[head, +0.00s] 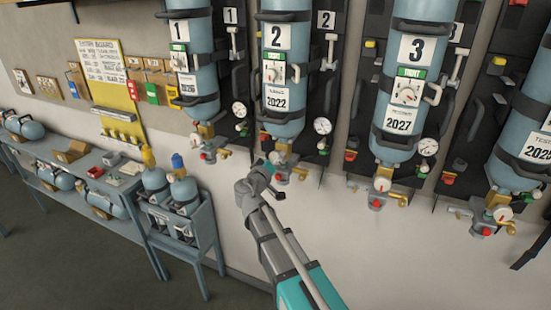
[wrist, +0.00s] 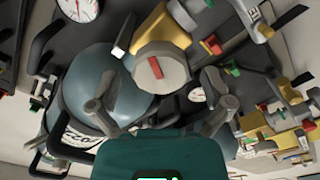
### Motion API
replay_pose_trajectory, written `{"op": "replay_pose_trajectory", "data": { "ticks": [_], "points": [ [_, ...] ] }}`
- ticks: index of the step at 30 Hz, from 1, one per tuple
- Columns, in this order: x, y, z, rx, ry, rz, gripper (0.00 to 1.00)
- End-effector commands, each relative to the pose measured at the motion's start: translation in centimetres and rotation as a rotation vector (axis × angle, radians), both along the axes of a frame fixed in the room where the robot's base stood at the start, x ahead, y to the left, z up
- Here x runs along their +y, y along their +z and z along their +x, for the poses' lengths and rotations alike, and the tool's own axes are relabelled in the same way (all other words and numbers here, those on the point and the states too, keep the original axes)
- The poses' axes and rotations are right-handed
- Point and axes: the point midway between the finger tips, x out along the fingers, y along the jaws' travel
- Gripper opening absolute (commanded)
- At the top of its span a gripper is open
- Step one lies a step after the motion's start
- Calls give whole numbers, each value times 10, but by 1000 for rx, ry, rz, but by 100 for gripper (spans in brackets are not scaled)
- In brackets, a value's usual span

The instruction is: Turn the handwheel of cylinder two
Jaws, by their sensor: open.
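Cylinder two (head: 289,98) is a blue bottle strapped upside down to the wall, marked 2 and 2022. Its brass valve (wrist: 166,28) and grey handwheel (wrist: 162,72) with a red mark show in the wrist view. My gripper (head: 270,172) is just below the cylinder's valve in the head view and partly hides it. In the wrist view my gripper (wrist: 157,86) is open, with one finger on each side of the handwheel. The handwheel appears ahead of the fingers; I cannot tell if they touch it.
Cylinder one (head: 192,65) hangs to the left and cylinder three (head: 408,75) to the right, each with valves and gauges. A gauge (head: 322,126) sits right of cylinder two's valve. A rack (head: 205,222) of small bottles and a bench (head: 105,190) stand at left.

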Motion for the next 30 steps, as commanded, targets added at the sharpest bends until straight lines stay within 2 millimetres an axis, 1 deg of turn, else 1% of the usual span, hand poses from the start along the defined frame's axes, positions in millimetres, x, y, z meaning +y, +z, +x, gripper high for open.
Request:
{"op": "replay_pose_trajectory", "data": {
  "ticks": [15,18,24,30],
  "points": [
    [26,0,-73,1,2,0,100],
    [30,0,-84,1,-1,0,100],
    [35,0,-98,1,-1,0,100],
    [37,0,-101,1,-2,0,100]
  ]
}}
